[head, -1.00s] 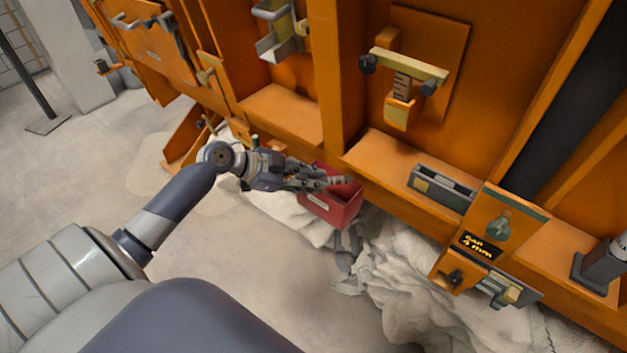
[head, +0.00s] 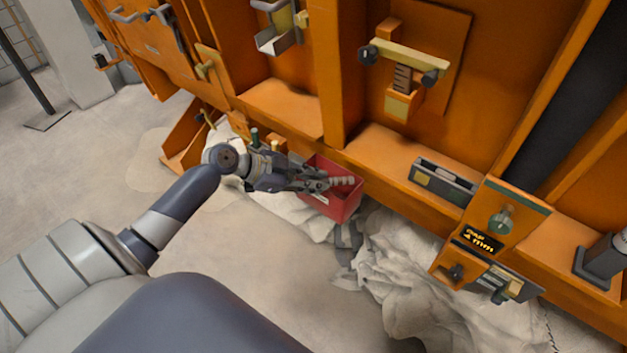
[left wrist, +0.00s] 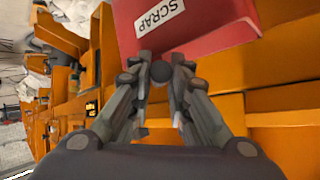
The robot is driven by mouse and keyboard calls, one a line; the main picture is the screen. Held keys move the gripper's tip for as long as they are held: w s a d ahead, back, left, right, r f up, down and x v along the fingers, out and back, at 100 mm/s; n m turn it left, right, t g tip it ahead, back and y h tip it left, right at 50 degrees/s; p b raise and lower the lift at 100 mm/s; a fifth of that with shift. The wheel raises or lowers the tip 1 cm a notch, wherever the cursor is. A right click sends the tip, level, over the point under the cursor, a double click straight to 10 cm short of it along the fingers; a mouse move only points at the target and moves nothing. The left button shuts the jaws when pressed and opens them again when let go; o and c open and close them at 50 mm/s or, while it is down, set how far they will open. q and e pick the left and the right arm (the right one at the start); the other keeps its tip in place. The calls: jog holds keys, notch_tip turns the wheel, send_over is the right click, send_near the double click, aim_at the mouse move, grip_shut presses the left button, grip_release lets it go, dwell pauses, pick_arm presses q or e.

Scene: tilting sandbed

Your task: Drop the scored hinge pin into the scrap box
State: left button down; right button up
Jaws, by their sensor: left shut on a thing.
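The red scrap box (head: 335,203) hangs at the orange frame's lower ledge in the head view. Its white SCRAP label and red wall fill the top of the left wrist view (left wrist: 215,40). My left gripper (head: 322,184) is at the box's open top, shut on the hinge pin. The grey, ridged pin (head: 343,181) sticks out of the fingertips to the right, over the box opening. In the left wrist view the pin's round dark end (left wrist: 161,71) shows between the fingertips. Score marks are too small to tell. My right gripper is not in view.
The orange frame (head: 330,80) rises behind the box.

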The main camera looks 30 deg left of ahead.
pick_arm(q)
jog(key=c, duration=1.5)
grip_release()
jog(key=shift+r, duration=0.1)
